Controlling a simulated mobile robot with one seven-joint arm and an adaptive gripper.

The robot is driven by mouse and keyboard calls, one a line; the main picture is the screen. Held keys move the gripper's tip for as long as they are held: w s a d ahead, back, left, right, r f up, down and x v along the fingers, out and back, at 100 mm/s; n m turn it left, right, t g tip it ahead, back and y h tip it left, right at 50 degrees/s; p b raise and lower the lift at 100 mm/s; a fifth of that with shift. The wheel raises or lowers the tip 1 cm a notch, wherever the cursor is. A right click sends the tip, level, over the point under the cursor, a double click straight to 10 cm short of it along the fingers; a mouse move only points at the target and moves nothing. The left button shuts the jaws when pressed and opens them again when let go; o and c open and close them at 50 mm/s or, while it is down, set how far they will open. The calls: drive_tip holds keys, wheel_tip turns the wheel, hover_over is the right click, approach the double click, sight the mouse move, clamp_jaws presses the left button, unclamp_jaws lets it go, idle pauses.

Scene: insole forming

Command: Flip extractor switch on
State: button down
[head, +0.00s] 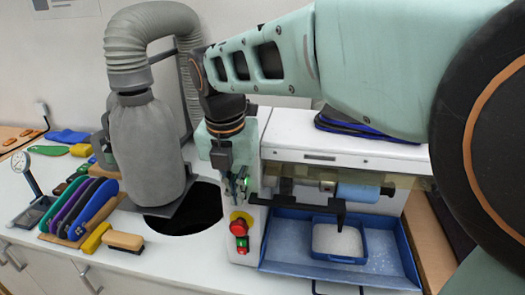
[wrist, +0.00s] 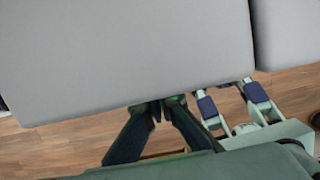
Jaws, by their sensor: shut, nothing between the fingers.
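My gripper (head: 238,190) is in front of the left end of the white machine (head: 295,127), pointing down. Its fingers are closed together and empty. A small green light (head: 247,181) glows right beside the fingertips. Below is a yellow-backed red stop knob (head: 240,226) with a green button (head: 242,244) under it. I cannot tell which control is the extractor switch; the gripper may hide it. The grey extractor bag (head: 146,150) with its ribbed hose stands to the left. In the wrist view my fingertips (wrist: 160,104) meet at the lower edge of a pale grey panel; contact is unclear.
A blue tray (head: 285,262) holding a smaller blue box of white granules sits under the machine. A round dark opening (head: 190,212) is in the worktop.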

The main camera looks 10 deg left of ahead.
drive_tip(key=shift+r+p, duration=0.8)
drive_tip(key=shift+r, duration=0.05)
drive_tip(key=shift+s+a, duration=0.1)
